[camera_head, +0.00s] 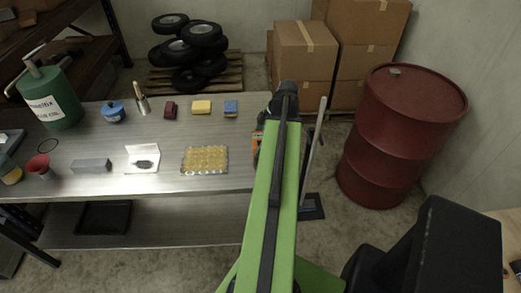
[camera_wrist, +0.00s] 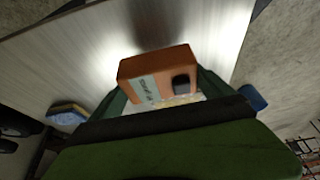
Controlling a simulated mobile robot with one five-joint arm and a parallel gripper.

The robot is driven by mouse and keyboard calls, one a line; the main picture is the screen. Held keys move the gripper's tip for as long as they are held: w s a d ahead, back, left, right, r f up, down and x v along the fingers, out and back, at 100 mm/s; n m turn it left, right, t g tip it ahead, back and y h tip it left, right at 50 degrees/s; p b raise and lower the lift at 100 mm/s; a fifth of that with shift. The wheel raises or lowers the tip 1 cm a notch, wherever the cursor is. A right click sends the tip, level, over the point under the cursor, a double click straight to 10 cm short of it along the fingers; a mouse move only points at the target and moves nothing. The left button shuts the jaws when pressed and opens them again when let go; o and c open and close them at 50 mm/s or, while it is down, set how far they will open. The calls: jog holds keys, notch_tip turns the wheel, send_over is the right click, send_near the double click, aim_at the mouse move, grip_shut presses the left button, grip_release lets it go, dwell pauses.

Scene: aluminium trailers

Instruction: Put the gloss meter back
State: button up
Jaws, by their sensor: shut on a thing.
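The gloss meter, an orange box with a pale label and a dark patch, shows in the wrist view (camera_wrist: 158,76). My gripper (camera_wrist: 160,88) is shut on it, with a dark green finger on each side. In the head view my gripper (camera_head: 266,130) is at the right end of the metal table (camera_head: 225,185), mostly hidden by my green arm. Only a bit of orange shows there. In the wrist view the bare metal tabletop (camera_wrist: 70,62) lies beyond the meter. I cannot tell how high the meter is above it.
On the table are a yellow studded tray (camera_head: 205,160), a white sheet with a dark patch (camera_head: 142,158), a grey block (camera_head: 91,165), a blue-yellow sponge (camera_head: 231,107) and a green pump container (camera_head: 48,95). A red barrel (camera_head: 400,130) and cartons (camera_head: 303,50) stand right and behind.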

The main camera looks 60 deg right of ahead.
notch_tip(320, 180, down, 4)
jog(key=b, duration=0.4)
jog(key=shift+f, duration=0.15)
jog(key=shift+r, duration=0.2)
jog(key=shift+f, duration=0.1)
jog(key=o, duration=1.5)
jog(key=p+v, duration=1.1)
jog(key=v, duration=0.1)
